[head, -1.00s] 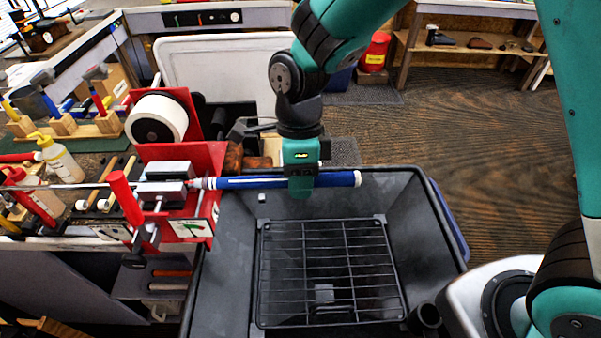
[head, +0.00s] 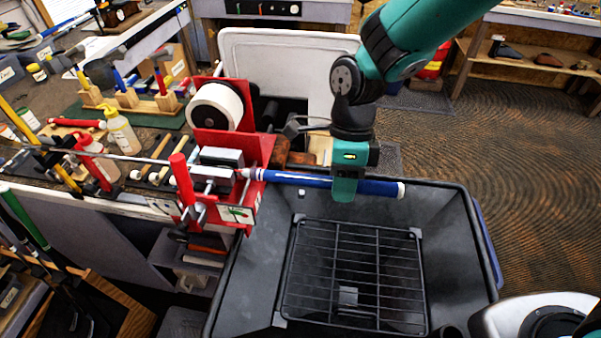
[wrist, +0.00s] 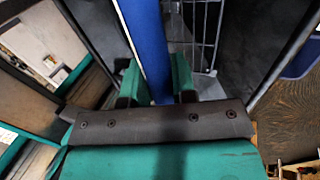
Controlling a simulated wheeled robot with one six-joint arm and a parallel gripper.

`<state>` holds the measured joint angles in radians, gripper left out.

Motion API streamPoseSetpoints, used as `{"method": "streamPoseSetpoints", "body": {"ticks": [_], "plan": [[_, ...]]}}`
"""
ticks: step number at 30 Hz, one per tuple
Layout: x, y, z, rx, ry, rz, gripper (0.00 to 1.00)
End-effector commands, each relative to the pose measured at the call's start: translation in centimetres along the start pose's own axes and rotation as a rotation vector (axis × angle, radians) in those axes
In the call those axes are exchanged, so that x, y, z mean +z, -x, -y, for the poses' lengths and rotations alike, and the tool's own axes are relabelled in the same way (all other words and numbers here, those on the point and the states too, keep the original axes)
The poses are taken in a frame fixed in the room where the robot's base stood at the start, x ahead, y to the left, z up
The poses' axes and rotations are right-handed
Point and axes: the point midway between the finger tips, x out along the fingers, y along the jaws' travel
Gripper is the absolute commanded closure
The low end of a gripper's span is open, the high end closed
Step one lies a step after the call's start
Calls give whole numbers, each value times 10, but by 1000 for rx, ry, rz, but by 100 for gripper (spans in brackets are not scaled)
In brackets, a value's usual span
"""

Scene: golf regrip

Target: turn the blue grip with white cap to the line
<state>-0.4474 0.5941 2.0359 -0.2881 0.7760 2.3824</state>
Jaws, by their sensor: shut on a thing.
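The blue grip with white cap (head: 300,180) sits on a club shaft (head: 130,158) and points right from the red vise (head: 226,180). Its white cap (head: 401,190) is at the right end, over the black bin. My gripper (head: 346,190) is shut around the grip, right of its middle. In the wrist view the blue grip (wrist: 148,45) runs between the two teal fingers (wrist: 157,85). The underside of the grip is hidden, and I cannot make out an alignment line on it.
A black bin (head: 462,250) with a wire rack (head: 355,275) is below the grip. A white tape roll (head: 215,107) stands behind the vise. Bottles (head: 122,130) and tools crowd the bench at left. Open floor (head: 520,130) lies at right.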

Motion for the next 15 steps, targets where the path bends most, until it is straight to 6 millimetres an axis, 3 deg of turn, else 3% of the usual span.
{"method": "streamPoseSetpoints", "body": {"ticks": [13, 14, 15], "plan": [[0, 0, 0, 0, 0, 0, 100], [0, 0, 0, 0, 0, 0, 68], [0, 0, 0, 0, 0, 0, 59]]}}
